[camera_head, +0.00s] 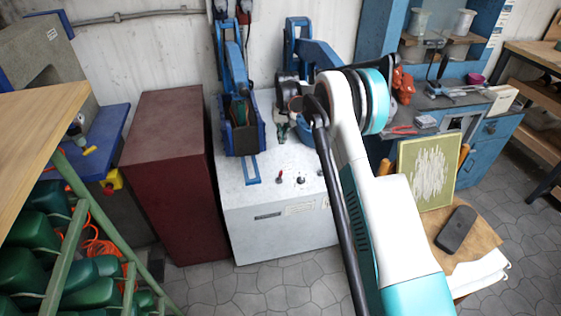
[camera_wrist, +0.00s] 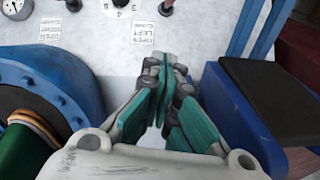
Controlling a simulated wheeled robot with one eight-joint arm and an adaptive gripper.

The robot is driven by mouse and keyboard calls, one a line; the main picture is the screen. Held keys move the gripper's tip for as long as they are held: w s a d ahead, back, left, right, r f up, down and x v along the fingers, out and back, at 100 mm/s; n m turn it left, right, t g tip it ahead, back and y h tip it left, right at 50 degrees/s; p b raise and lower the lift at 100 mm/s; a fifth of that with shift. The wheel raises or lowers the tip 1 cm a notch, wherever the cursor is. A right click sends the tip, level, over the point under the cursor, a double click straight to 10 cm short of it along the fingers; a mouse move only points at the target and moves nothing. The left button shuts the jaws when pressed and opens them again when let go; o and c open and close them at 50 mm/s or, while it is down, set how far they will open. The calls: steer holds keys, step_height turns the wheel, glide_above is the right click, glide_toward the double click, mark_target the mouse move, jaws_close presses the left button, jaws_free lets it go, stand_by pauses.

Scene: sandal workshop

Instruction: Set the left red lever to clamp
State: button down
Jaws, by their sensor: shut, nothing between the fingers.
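The left red lever (camera_head: 279,174) stands on the front of the white machine top (camera_head: 232,177) in the head view. In the wrist view the lever (camera_wrist: 166,6) is cut by the top edge, beside a label (camera_wrist: 138,34) with the words open, left and clamp. Its exact setting cannot be told. My gripper (camera_wrist: 166,68) is shut and empty, its teal fingers together above the white top, apart from the lever. In the head view the gripper (camera_head: 283,131) shows small, behind the lever and between the two blue presses.
A blue press (camera_head: 231,75) stands left of my gripper. In the wrist view a blue block with a black pad (camera_wrist: 270,95) is close on the right and a round blue part (camera_wrist: 65,95) on the left. A dark knob (camera_head: 300,180) stands beside the lever.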

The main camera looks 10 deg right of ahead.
mark_target(280, 176)
step_height(280, 176, down, 11)
steer(key=s+a+b, duration=0.1)
steer(key=s+b, duration=0.1)
steer(key=b, duration=0.3)
steer(key=shift+s+f, duration=0.15)
steer(key=shift+s, duration=0.05)
steer(key=shift+s, duration=0.3)
stand_by(0.3)
